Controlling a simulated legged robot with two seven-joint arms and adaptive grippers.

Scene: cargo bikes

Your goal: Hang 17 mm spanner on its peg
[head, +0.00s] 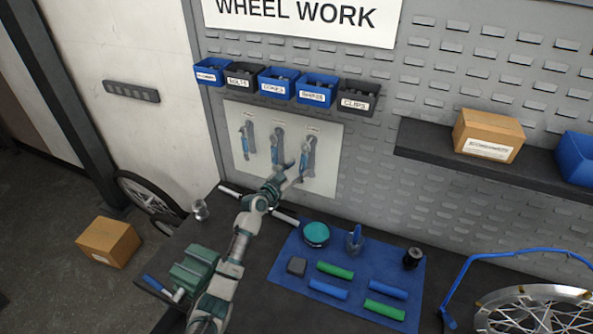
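A light panel (232,165) on the pegboard wall carries three dark tool outlines under small labels that are too small to read. Which one is the 17 mm spanner cannot be read. My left gripper (295,173) is at the lower end of the right spanner, its fingers spread apart. Contact with the spanner cannot be made out. My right gripper is out of view.
Labelled bins (316,90) line the wall above the panel. A blue mat (284,270) on the dark bench holds green and blue grips, a round tin and small parts. A bike wheel (535,308) and blue frame stand right. A shelf (420,138) juts out above.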

